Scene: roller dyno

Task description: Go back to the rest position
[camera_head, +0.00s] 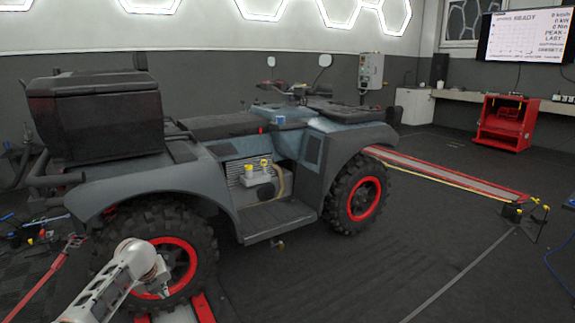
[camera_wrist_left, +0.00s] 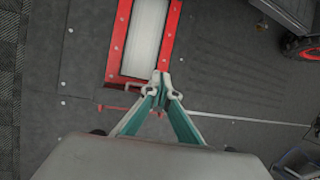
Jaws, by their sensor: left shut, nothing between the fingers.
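My left arm comes in at the lower left of the head view, and its end (camera_head: 152,277) is in front of the quad bike's near rear wheel. The left wrist view shows my left gripper (camera_wrist_left: 160,78) with its fingertips together and nothing between them. It points down toward the dark floor, beside the end of a roller in a red frame (camera_wrist_left: 169,40). My right gripper is not in view.
The grey quad bike (camera_head: 225,182) fills the middle left. A red-edged ramp (camera_head: 450,174) runs behind its front wheel. A red cabinet (camera_head: 507,123) stands by the back wall. A red strap (camera_head: 45,280) stretches at lower left. The right floor is mostly clear.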

